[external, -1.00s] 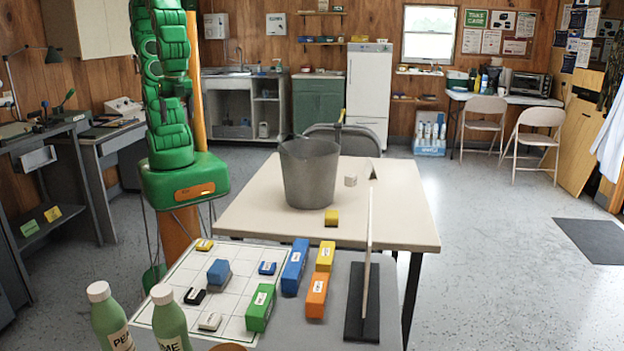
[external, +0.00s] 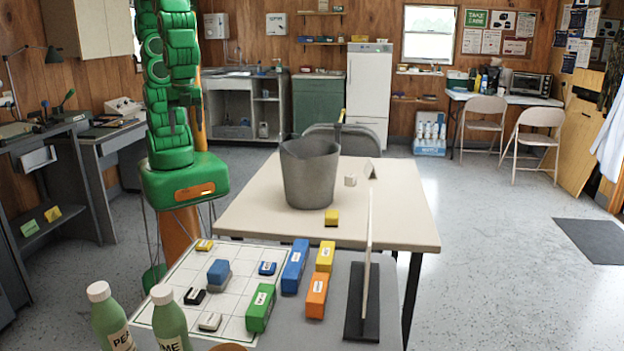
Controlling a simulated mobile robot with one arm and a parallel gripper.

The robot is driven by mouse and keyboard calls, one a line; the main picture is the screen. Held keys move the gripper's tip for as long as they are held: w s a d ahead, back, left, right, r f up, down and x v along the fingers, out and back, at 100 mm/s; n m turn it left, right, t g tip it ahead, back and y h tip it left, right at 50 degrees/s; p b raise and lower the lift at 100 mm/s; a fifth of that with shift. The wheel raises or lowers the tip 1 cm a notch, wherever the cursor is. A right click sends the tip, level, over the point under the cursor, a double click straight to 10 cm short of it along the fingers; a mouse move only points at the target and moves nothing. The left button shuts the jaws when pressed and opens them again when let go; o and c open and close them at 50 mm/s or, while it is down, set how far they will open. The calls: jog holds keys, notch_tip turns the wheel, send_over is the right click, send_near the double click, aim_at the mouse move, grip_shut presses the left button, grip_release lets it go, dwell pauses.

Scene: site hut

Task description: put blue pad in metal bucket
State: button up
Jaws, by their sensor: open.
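A small flat blue pad with a white label (external: 267,268) lies on the white gridded sheet on the near table. A larger blue block on a grey base (external: 218,271) sits to its left on the same sheet; I cannot tell for certain which of the two is meant. The grey metal bucket (external: 310,178) stands upright on the beige table beyond. Its inside floor is hidden. My green arm rises at the left behind the sheet and runs out of the top of the picture. My gripper is not visible.
Near the pad are a tall blue box (external: 295,266), a green box (external: 260,308), yellow and orange boxes, and small yellow, black and white pads. A thin upright panel (external: 368,250) stands at right. Two green bottles (external: 168,320) stand front left. A yellow cube (external: 331,217) sits before the bucket.

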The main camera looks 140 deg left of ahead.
jog(key=w+d+f+m, duration=0.15)
jog(key=w+f, duration=0.25)
jog(key=w, duration=0.5)
jog(key=w+d+f+m, duration=0.15)
jog(key=w+f, duration=0.35)
jog(key=w, duration=0.5)
jog(key=m+t, duration=0.1)
jog(key=m, duration=0.3)
send_over(219, 264)
jog(key=f, duration=1.2)
jog(key=shift+s+a, duration=0.3)
jog(key=shift+a, duration=0.1)
jog(key=shift+w+f, duration=0.3)
jog(key=shift+f, duration=0.2)
jog(key=shift+d+f, duration=0.2)
jog(key=shift+f, duration=1.7)
jog(key=shift+d+f, duration=0.15)
jog(key=shift+f, duration=1.75)
jog(key=shift+c, duration=0.4)
jog(key=c, duration=1)
jog(key=shift+c, duration=0.2)
